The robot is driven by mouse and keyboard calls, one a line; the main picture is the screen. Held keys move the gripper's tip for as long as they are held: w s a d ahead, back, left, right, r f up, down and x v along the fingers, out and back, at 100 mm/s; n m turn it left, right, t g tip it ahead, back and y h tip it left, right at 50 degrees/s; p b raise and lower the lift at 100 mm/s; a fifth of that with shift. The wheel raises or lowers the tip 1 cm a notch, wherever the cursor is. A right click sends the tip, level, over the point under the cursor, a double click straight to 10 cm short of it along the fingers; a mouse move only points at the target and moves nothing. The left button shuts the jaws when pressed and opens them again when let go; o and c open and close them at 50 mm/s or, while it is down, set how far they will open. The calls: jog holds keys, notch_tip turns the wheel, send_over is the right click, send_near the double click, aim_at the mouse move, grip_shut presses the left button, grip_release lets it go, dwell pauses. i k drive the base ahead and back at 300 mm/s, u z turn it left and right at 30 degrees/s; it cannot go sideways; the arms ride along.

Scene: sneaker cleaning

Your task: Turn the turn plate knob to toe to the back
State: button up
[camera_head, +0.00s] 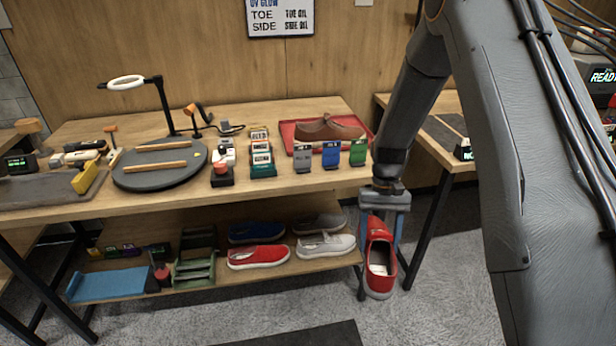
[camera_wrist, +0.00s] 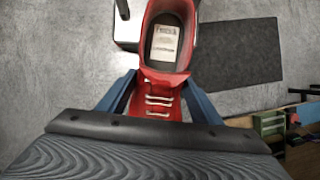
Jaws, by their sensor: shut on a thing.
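The round dark turn plate (camera_head: 160,178) lies on the tabletop at the left, with two wooden bars across it and no shoe on it. A small orange-topped knob (camera_head: 189,109) stands at its back right edge; I cannot tell if it is the turn plate knob. My gripper (camera_head: 380,245) is shut on a red sneaker (camera_head: 379,257), which hangs in front of the table's right end, well away from the plate. The wrist view shows the red sneaker (camera_wrist: 167,45) between the blue fingers (camera_wrist: 160,95), its opening away from the palm.
A red tray (camera_head: 290,140) with a brown shoe (camera_head: 327,129) is at the back right of the table. Several bottles and boxes stand mid-table. The lower shelf holds several shoes, including another red one (camera_head: 258,257).

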aim_at(163, 159)
jog(key=z, duration=2.5)
jog(key=k, duration=1.55)
jog(key=u, duration=2.05)
